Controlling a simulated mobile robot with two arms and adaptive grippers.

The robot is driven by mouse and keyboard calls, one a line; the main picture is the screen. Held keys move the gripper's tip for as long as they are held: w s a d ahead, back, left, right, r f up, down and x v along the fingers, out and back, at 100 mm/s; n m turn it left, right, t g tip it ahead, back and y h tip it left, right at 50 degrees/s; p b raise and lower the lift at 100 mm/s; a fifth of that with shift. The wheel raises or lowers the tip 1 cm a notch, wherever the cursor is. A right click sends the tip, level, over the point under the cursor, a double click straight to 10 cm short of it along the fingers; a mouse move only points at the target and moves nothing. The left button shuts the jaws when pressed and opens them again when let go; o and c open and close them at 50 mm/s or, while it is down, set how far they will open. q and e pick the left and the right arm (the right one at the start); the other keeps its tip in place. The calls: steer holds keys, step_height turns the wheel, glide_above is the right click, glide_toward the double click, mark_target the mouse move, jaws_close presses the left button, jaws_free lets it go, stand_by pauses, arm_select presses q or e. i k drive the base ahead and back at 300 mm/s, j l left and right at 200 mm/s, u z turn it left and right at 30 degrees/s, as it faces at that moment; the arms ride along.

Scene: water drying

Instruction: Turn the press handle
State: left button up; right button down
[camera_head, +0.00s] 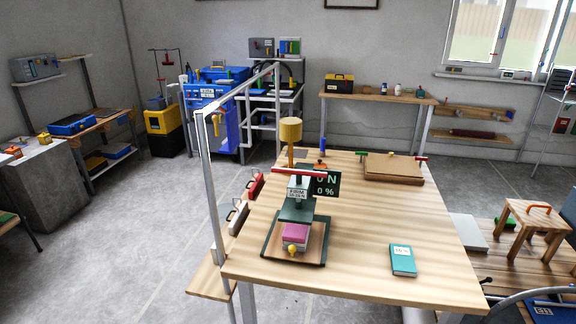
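The press stands on the wooden table near its left side. Its red press handle (285,171) is a bar lying roughly left to right across the top of the screw. Below it is a dark green plate (297,209) over a pink block (296,231). The block sits in a dark-rimmed wooden tray (321,257), with a yellow knob (292,249) at its front. Whether the plate touches the block is hard to tell. A dark display (325,184) behind the handle reads 0 N and 0 %. Neither of my grippers is in view.
A teal book (402,260) lies on the table's right front. A brown board stack (393,168) lies at the back right. A yellow cylinder on a post (291,130) stands behind the press. A grey metal frame (212,180) rises along the table's left. The table's middle right is clear.

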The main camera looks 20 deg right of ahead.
mark_target(299, 174)
steer(key=l+u, duration=0.15)
steer(key=l, duration=0.35)
steer(key=k+l+u, duration=0.2)
steer(key=l, duration=0.25)
steer(key=l+u, duration=0.15)
steer(key=l, duration=0.35)
steer(key=k, duration=0.05)
